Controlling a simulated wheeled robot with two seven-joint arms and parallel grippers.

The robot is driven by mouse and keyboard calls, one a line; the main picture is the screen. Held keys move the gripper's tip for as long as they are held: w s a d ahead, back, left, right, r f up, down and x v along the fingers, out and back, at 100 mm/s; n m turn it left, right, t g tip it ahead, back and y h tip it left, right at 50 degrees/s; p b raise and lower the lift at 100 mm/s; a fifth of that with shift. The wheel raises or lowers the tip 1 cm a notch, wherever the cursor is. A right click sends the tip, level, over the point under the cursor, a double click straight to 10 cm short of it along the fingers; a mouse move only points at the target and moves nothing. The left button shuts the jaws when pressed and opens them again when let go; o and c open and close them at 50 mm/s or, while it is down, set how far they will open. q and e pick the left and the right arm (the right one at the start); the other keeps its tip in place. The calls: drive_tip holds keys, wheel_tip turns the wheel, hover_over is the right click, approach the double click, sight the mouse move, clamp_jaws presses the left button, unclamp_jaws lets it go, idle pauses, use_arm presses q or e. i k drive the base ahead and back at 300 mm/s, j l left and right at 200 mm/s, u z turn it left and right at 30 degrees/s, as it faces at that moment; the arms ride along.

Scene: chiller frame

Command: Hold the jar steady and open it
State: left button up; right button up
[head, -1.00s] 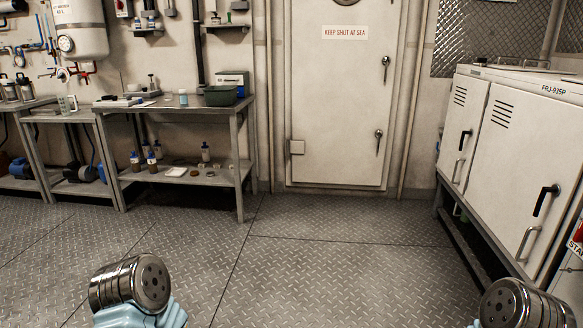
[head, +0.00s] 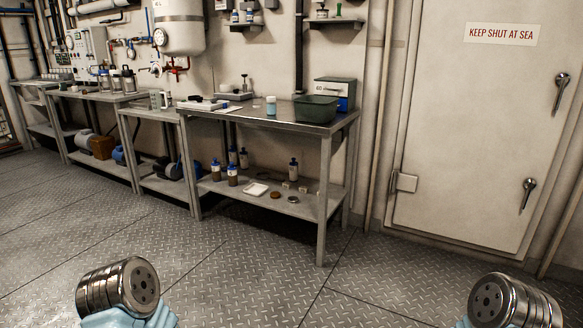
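A small jar-like container (head: 271,106), pale with blue on it, stands upright on the steel workbench (head: 232,120), left of the green bin. It is too small to make out its lid clearly. It is the likeliest jar, though several blue-capped bottles (head: 232,175) stand on the bench's lower shelf. The bench is ahead of me, across open floor. Only metal and light-blue parts of my two arms show at the bottom left and bottom right corners. No gripper fingers are in the picture.
A green bin (head: 315,109) and a grey-and-blue box (head: 335,91) stand at the bench's right end. More benches (head: 100,97) run along the wall to the left. A white door (head: 470,130) is at the right. The plated floor (head: 230,270) ahead is clear.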

sight(271, 106)
drive_tip(key=i+j+u, duration=0.15)
drive_tip(key=i+u, duration=0.2)
drive_tip(key=i, duration=0.15)
drive_tip(key=i+u, duration=0.35)
drive_tip(key=i, duration=0.2)
drive_tip(key=i+j+z, duration=0.6)
drive_tip(key=z, duration=0.15)
drive_tip(key=i+j+z, duration=0.35)
drive_tip(key=i+j, duration=0.05)
drive_tip(key=j, duration=0.05)
